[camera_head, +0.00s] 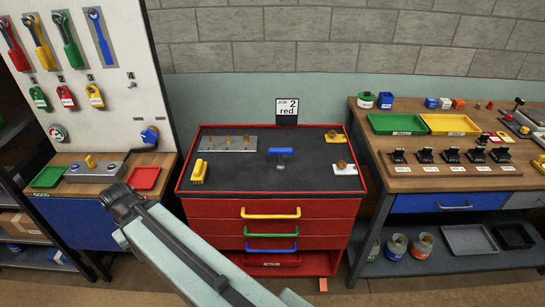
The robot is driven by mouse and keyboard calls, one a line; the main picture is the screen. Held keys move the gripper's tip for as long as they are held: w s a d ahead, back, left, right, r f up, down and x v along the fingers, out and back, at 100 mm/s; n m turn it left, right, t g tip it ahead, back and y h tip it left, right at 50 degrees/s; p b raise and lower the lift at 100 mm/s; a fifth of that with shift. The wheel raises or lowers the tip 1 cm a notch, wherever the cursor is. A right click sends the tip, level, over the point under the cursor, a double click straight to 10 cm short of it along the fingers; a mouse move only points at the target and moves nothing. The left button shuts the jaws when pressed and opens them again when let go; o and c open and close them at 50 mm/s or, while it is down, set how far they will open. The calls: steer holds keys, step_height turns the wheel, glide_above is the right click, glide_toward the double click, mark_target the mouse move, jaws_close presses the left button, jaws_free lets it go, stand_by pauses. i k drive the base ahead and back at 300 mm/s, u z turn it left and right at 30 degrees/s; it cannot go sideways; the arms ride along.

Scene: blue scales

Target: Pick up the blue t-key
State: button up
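The blue t-key (281,152) is on the dark top of the red drawer cabinet (270,212), a little right of its middle. Its blue crossbar shows with a short grey stem below. My gripper (114,196) is at the end of my pale arm, at lower left in the head view, in front of the left bench. It is well left of the t-key and apart from it. Its dark fingers are small and seen from behind, so I cannot tell whether they are open or shut.
A yellow brush-like piece (199,171), a grey plate with pegs (228,143) and yellow and white tags (344,169) share the cabinet top. The top around the t-key is clear. Benches flank the cabinet.

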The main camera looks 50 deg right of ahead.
mark_target(280, 167)
steer(key=u, duration=0.05)
steer(key=i, duration=0.95)
steer(key=z, duration=0.1)
